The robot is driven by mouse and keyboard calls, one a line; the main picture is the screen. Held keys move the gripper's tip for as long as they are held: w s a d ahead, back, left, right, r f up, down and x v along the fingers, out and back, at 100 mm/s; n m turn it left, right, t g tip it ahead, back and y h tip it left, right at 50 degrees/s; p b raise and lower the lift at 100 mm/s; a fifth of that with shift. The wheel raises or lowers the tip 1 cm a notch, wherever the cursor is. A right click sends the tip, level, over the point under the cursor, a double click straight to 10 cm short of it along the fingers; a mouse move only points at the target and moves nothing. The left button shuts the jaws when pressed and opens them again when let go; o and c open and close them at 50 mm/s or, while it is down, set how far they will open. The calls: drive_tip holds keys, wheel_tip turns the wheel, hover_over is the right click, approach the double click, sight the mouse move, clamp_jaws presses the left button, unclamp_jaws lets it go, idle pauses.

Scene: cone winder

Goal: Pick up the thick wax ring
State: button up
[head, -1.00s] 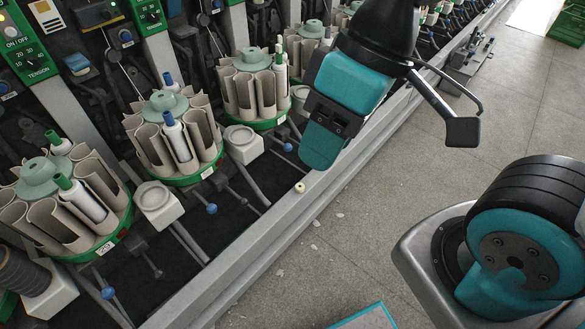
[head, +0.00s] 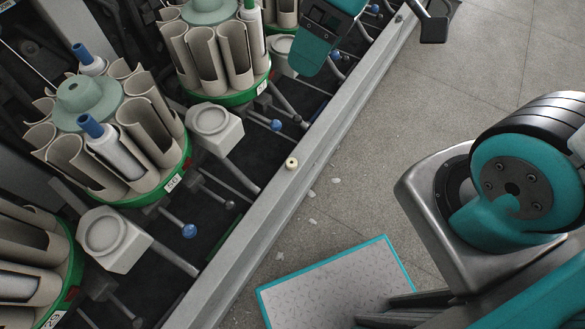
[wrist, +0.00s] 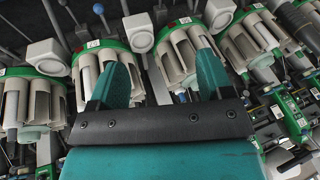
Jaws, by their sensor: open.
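The thick wax ring (head: 292,163) is a small cream ring with a dark hole. In the head view it sits on the long grey rail (head: 245,212) along the front of the machine. My gripper (head: 312,62) is near the top of the head view, above and beyond the ring, apart from it. In the wrist view my gripper's two teal fingers (wrist: 164,78) are spread with nothing held between them. I cannot make out the ring in the wrist view.
Green-rimmed carousels with beige tubes (head: 110,140) stand left of the rail. Grey blocks (head: 214,130) and thin rods with blue knobs (head: 189,231) jut towards it. Right of the rail is open floor (head: 370,170) with pale scraps. A teal-edged speckled panel (head: 335,285) shows at the bottom.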

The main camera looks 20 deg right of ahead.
drive_tip(key=w+d+f+n+b, duration=0.1)
drive_tip(key=w+d+f+b, duration=0.15)
drive_tip(key=f+b, duration=0.4)
drive_tip(key=w+d+f+b, duration=0.1)
drive_tip(key=w+f+b, duration=0.25)
drive_tip(key=f, duration=0.55)
drive_tip(key=w+d+f+n+b, duration=0.1)
drive_tip(key=w+f+b, duration=0.25)
drive_tip(key=f, duration=0.45)
drive_tip(key=n+t+y+b, duration=0.1)
drive_tip(key=n+t+b, duration=0.15)
drive_tip(key=b, duration=1.25)
approach(292, 162)
drive_tip(key=f+b, duration=0.1)
drive_tip(key=b, duration=0.1)
drive_tip(key=w+a+f+b, duration=0.1)
drive_tip(key=f+b, duration=0.1)
drive_tip(key=b, duration=0.1)
drive_tip(key=shift+w+a+n+g+b, duration=0.15)
drive_tip(key=shift+a+n+g+b, duration=0.15)
drive_tip(key=shift+a+n+g, duration=0.05)
drive_tip(key=b+x, duration=0.4)
drive_tip(key=x, duration=0.2)
drive_tip(key=shift+f, duration=0.1)
drive_tip(key=c, duration=1.1)
drive_tip(key=shift+r, duration=0.25)
